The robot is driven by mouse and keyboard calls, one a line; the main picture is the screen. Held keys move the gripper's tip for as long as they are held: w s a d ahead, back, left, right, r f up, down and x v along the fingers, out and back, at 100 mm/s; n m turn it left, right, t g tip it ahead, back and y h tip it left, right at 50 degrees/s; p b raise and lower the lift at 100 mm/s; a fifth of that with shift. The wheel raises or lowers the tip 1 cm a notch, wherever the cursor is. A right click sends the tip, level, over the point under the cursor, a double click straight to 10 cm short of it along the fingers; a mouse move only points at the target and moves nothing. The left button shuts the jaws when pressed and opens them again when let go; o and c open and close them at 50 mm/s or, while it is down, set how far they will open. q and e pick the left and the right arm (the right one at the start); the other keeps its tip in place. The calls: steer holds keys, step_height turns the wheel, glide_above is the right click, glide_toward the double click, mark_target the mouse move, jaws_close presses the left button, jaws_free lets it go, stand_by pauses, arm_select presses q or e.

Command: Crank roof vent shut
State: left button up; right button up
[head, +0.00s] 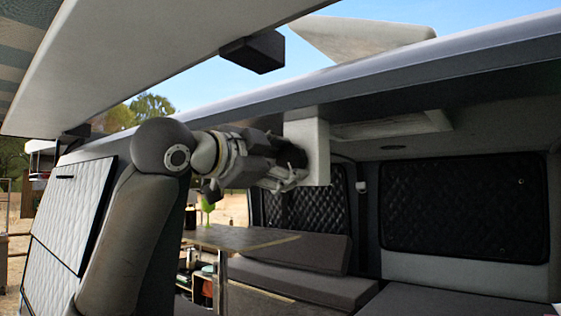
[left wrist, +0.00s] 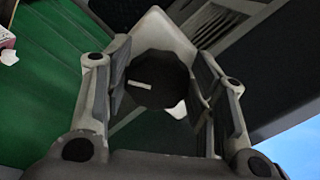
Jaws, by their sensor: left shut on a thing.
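The roof vent's lid (head: 362,40) stands tilted up above the roof in the head view, and its pale frame (head: 395,126) shows in the ceiling below. A white box (head: 307,135) hangs under the roof edge and also shows in the left wrist view (left wrist: 160,32). A dark faceted knob (left wrist: 155,82) with a short white mark sits on the box. My left gripper (head: 296,172) reaches the box from the left. In the left wrist view its fingers (left wrist: 160,90) are on both sides of the knob, shut on it. My right gripper is not in view.
The roof edge (head: 400,75) runs just above my left arm. An open panel (head: 150,60) hangs at the upper left, with a dark block (head: 253,52) near it. Inside are a table (head: 240,238), grey cushions (head: 300,280) and quilted window covers (head: 465,208).

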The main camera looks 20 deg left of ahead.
arm_select(q)
steer(key=shift+s+r, duration=0.15)
steer(key=shift+r, duration=0.25)
steer(key=o, duration=1)
steer(key=shift+d+f, duration=0.1)
steer(key=shift+d, duration=0.15)
steer(key=shift+f, duration=0.1)
steer(key=shift+s+a, duration=0.3)
steer(key=shift+s, duration=0.05)
steer(key=v, duration=1.1)
steer(key=shift+s+d, duration=0.2)
steer(key=shift+o, duration=0.2)
